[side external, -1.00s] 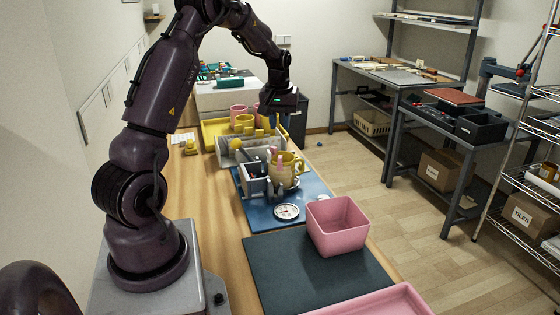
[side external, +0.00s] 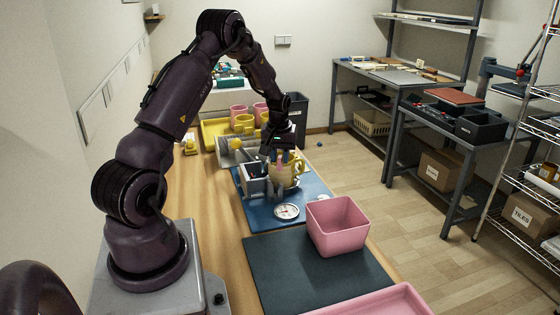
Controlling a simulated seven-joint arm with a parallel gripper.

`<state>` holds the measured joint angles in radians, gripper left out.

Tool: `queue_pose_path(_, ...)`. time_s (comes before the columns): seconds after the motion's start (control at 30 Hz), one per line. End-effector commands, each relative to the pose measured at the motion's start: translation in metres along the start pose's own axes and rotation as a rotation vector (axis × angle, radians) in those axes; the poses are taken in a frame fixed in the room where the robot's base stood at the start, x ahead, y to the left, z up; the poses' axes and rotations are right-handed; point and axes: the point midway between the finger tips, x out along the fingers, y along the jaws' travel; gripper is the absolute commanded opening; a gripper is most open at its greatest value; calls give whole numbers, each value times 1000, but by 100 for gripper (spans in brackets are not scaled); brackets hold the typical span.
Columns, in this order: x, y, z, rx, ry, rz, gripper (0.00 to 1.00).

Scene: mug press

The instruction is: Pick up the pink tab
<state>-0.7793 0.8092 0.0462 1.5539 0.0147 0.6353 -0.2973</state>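The pink tab (side external: 279,156) is a small upright pink piece that shows at the top of the yellow mug (side external: 283,174) on the blue mat. My gripper (side external: 278,151) points down right over the mug, and its fingertips are close to the tab. The fingers are dark and small in this view, so I cannot tell whether they are open or touch the tab.
A grey box (side external: 252,181) stands left of the mug, and a round dial (side external: 286,211) lies in front. A pink bin (side external: 337,225) stands to the front right beside a clear dark mat (side external: 300,275). A yellow tray (side external: 215,132) with mugs is behind.

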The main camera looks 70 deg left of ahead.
Motion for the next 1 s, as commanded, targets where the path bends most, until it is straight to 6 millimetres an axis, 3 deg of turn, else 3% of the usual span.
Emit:
queue_pose_path(0.07,0,0,0,0,1,0,26)
queue_pose_path(0.2,-1,0,0,0,0,0,0)
queue_pose_path(0.67,-4,0,-1,0,1,0,0)
queue_pose_path(0.9,-33,0,-6,-1,5,1,0)
queue_pose_path(1.0,-54,-4,7,0,4,2,0)
